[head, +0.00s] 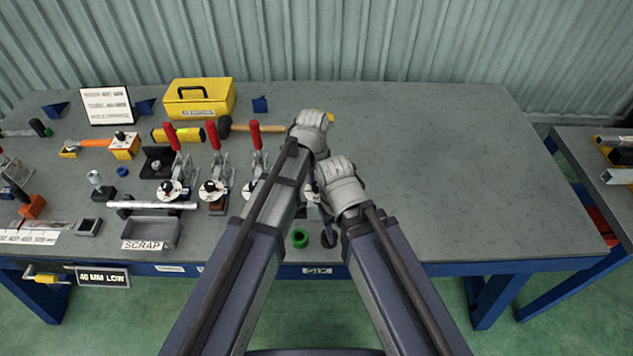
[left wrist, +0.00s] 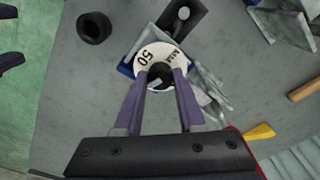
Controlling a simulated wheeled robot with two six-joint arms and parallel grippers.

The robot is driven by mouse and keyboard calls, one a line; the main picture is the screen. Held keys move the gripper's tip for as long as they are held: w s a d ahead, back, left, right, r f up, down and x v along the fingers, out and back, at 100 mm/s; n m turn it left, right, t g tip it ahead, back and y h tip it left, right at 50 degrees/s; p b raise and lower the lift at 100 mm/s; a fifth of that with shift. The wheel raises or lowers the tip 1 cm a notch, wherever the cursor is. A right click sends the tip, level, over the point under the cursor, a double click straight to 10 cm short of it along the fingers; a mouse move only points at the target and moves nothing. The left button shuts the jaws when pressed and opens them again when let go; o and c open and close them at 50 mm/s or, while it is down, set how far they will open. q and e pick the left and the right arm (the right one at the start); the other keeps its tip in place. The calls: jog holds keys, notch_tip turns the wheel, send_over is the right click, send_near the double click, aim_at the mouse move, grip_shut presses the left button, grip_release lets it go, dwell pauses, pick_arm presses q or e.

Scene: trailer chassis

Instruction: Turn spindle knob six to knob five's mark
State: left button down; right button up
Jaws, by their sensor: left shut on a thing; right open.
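My left gripper (left wrist: 160,76) is shut on a dark round knob (left wrist: 160,73) at the middle of a white dial (left wrist: 142,57) marked "50" and "MAX" in the left wrist view. The fingers hide part of the knob and dial; I cannot read a knob number. In the head view my left gripper (head: 313,180) is largely hidden by my arms. My right gripper (left wrist: 12,35) is open and empty, its two fingertips at the left edge of the left wrist view, apart from the dial. Other white dials (head: 170,189) and (head: 211,190) stand left of my arms.
Red-handled clamps (head: 213,136) stand behind the dials. A green ring (head: 300,238) and a black ring (head: 329,239) lie near the front edge. A scrap tray (head: 152,231) and yellow toolbox (head: 200,98) are at left. The bench top (head: 450,170) is clear at right.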

pick_arm(q)
jog(key=n, duration=0.5)
jog(key=shift+n, duration=0.4)
jog(key=n, duration=1)
jog(key=shift+d+n, duration=0.1)
jog(key=shift+n, duration=0.3)
jog(key=n, duration=0.5)
jog(key=shift+n, duration=0.3)
jog(key=shift+y, duration=0.3)
jog(key=c, duration=0.5)
grip_release()
